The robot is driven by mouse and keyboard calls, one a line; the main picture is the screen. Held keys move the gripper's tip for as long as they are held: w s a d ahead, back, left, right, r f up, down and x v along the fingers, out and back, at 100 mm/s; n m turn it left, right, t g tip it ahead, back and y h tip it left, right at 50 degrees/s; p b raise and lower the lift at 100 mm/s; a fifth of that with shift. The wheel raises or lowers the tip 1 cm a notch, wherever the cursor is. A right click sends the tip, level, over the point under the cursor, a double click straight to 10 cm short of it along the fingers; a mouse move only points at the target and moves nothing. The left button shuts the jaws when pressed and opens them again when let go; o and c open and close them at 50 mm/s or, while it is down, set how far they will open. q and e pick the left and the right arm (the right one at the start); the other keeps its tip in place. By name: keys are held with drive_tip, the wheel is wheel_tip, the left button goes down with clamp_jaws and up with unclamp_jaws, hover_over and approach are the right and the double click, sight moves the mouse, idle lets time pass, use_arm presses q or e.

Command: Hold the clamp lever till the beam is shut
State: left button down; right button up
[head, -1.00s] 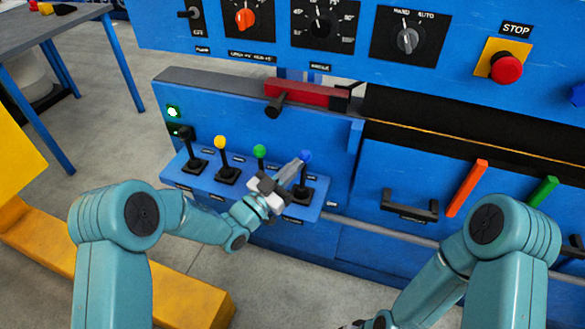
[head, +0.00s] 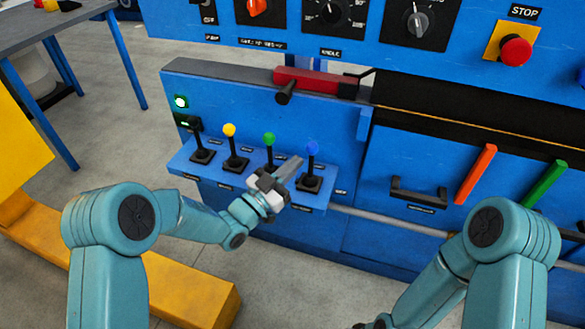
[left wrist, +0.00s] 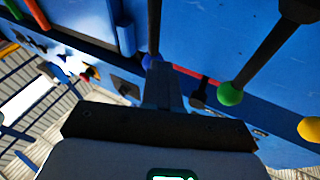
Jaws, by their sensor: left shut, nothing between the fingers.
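A blue control shelf (head: 212,183) carries a row of levers. From left to right they are a black lever (head: 199,148), a yellow-knobbed lever (head: 229,130), a green-knobbed lever (head: 269,139) and a blue-knobbed lever (head: 313,147). Their labels are too small to read, so I cannot tell which is the clamp lever. My left gripper (head: 295,163) is shut and empty, between the green and blue levers, just left of the blue one. In the left wrist view, its fingers (left wrist: 162,88) partly cover the blue knob (left wrist: 150,61). The green knob (left wrist: 230,94) is right of them.
A red bar (head: 315,82) with a dark handle lies on the ledge above. A green lamp (head: 181,102) is lit. A red stop button (head: 515,51), a black handle (head: 418,198) and orange (head: 475,174) and green (head: 544,185) bars are at right.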

use_arm(q)
drive_tip(key=p+v, duration=0.1)
drive_tip(key=v, duration=0.9)
drive_tip(key=shift+a, duration=0.15)
use_arm(e)
drive_tip(key=shift+s+a+r, duration=0.2)
drive_tip(key=shift+s+r, duration=0.05)
drive_tip(key=shift+r, duration=0.2)
use_arm(q)
drive_tip(key=shift+s, duration=0.15)
